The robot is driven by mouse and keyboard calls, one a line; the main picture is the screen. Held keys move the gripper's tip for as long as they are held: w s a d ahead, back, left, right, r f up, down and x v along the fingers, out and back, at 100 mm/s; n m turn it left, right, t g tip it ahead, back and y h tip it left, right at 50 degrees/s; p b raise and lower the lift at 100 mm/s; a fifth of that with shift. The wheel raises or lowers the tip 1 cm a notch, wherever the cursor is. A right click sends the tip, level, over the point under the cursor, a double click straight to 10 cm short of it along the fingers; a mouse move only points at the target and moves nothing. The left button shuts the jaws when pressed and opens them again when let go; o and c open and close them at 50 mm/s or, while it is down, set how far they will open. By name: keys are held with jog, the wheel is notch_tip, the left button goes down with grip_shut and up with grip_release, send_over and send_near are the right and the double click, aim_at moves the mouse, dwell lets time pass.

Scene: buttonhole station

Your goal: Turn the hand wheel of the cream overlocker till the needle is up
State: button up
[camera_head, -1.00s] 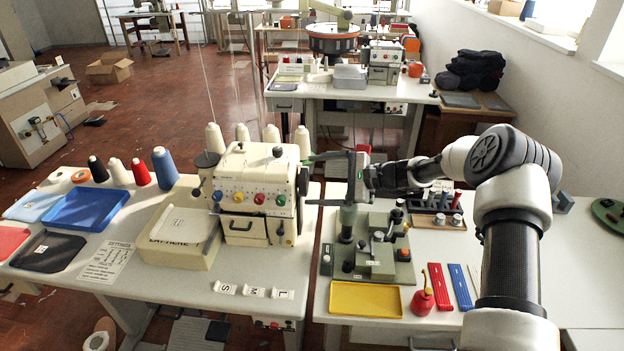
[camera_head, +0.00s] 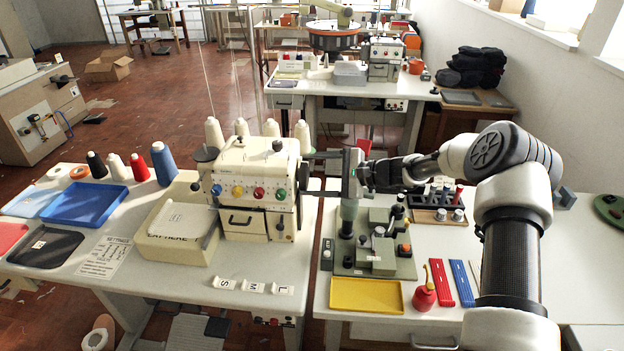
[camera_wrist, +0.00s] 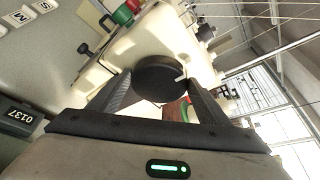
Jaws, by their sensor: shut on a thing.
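The cream overlocker (camera_head: 258,172) stands on the left table, with coloured dials on its front. Its black hand wheel (camera_wrist: 158,76) is on its right side and carries a white mark, seen at the wheel's right in the wrist view. My gripper (camera_wrist: 160,88) is shut on the hand wheel, one finger on each side of its rim. The needle cannot be made out in either view.
Thread cones (camera_head: 213,132) stand behind the overlocker. A grey-green machine (camera_head: 376,250) stands below and right of my gripper on the right table. A yellow tray (camera_head: 366,295) and a red oil can (camera_head: 424,292) lie in front. A gap separates the two tables.

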dwell(0.3)
jog(key=o, duration=1)
jog(key=shift+o, duration=0.2)
jog(key=shift+d, duration=0.1)
jog(key=b+v, duration=0.1)
jog(key=v, duration=1.6)
jog(key=shift+s, duration=0.25)
jog(key=shift+d, duration=0.15)
